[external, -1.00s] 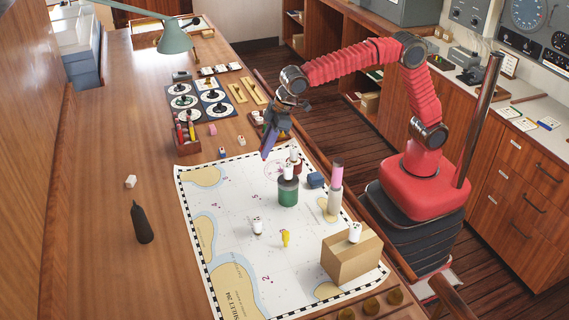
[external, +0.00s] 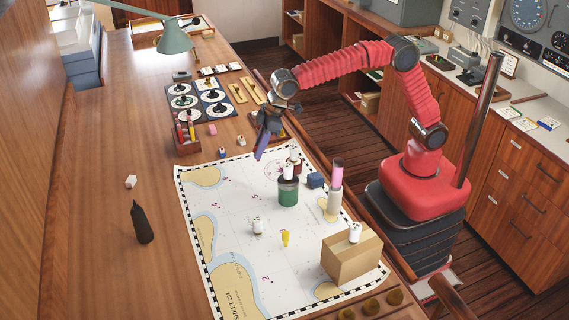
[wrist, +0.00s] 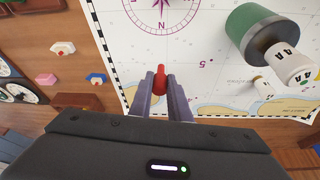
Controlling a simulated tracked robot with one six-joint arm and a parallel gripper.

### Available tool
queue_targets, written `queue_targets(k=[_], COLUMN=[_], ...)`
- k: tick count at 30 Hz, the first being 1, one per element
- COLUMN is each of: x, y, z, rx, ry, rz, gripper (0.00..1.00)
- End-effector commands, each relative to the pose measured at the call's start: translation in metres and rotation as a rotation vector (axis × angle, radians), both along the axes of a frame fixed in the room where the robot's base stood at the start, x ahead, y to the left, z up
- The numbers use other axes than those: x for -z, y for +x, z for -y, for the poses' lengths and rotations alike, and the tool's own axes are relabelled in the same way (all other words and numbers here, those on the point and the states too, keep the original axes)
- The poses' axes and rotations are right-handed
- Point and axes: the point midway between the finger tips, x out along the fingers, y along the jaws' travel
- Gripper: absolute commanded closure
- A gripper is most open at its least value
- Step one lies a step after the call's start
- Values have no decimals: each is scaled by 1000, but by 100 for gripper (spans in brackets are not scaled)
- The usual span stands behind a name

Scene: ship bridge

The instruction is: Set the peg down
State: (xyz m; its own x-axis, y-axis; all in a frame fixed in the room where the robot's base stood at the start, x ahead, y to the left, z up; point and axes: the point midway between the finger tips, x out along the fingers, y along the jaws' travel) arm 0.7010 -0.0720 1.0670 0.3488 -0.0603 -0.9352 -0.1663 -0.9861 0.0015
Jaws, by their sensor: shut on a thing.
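My gripper (external: 260,154) hangs over the far edge of the nautical chart (external: 215,235), fingers pointing down. In the wrist view my gripper (wrist: 160,92) is shut on a red peg (wrist: 160,77), which shows between the fingertips above the white chart paper (wrist: 120,30). The external view does not show the peg clearly; the fingers hide it. I cannot tell how far the peg's lower end is from the chart.
A green cylinder (external: 288,194) with a white piece on top stands right of my gripper. A blue block (external: 315,180), a yellow peg (external: 285,238) and a cardboard box (external: 351,258) are on the chart. A wooden holder (external: 187,140) stands left. The chart's left part is mostly clear.

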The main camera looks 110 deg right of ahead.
Motion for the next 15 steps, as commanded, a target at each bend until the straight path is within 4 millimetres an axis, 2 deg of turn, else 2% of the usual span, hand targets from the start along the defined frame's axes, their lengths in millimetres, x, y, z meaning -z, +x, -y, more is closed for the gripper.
queue_targets(k=[7, 15], x=[11, 6], y=[38, 72], z=[48, 92], rx=[57, 86], ry=[4, 4], rz=[1, 15], gripper=[100, 100])
